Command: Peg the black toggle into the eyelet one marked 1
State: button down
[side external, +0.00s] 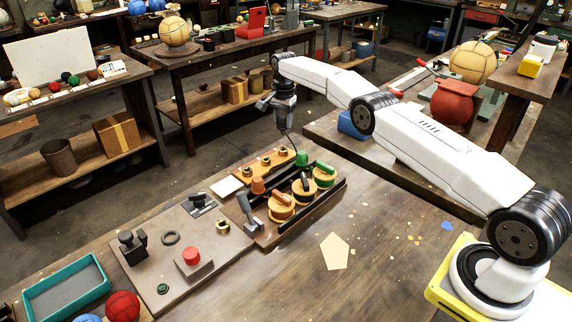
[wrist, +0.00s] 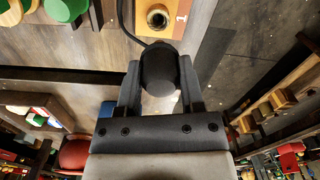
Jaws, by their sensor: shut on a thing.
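My gripper (side external: 284,126) is above the far end of the wooden eyelet strip (side external: 252,177). In the wrist view its fingers (wrist: 160,92) are shut on the black toggle (wrist: 159,68), which has a black cord running from its far side. The strip carries brass eyelets (side external: 265,160). One brass eyelet (wrist: 157,16) shows in the wrist view, beyond the toggle and apart from it.
A green piece (side external: 302,158) and an orange-brown piece (side external: 257,186) stand near the strip. Beside it is a dark-railed tray (side external: 313,207) of round wooden pieces with coloured handles. A board (side external: 160,262) with a red button (side external: 193,255) lies nearer.

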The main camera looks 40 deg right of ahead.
aim_at(283, 131)
jog(key=shift+f, duration=2.15)
jog(key=shift+s+f, duration=0.1)
jog(key=shift+f, duration=1.55)
dwell(3.0)
jog(key=shift+c, duration=1.2)
grip_release()
jog(key=shift+o, duration=0.5)
jog(key=shift+r, duration=0.15)
jog(key=shift+s+r, duration=0.1)
jog(key=shift+r, duration=3.65)
